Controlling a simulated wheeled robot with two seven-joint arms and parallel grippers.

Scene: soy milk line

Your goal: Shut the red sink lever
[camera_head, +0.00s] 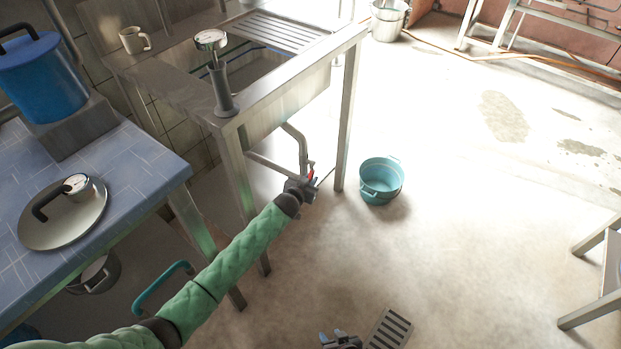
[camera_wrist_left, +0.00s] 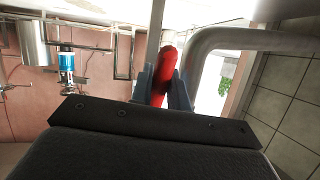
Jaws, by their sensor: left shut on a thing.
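The red sink lever (camera_wrist_left: 164,72) shows in the left wrist view between the two fingers of my left gripper (camera_wrist_left: 162,92). In the head view the lever (camera_head: 310,174) is a small red spot at the pipe under the sink. My left gripper (camera_head: 307,186) is shut on it, at the end of the green-sleeved arm. The gripper hides part of the lever and its valve. My right gripper (camera_head: 341,341) is at the bottom edge of the head view, and its fingers are too small and cut off to read.
The metal sink (camera_head: 290,95) stands above on legs close to my left arm. A teal pot (camera_head: 381,180) sits on the floor to the right. A blue tiled table (camera_head: 130,165) with a lid (camera_head: 62,222) is at left. The floor right of the pot is clear.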

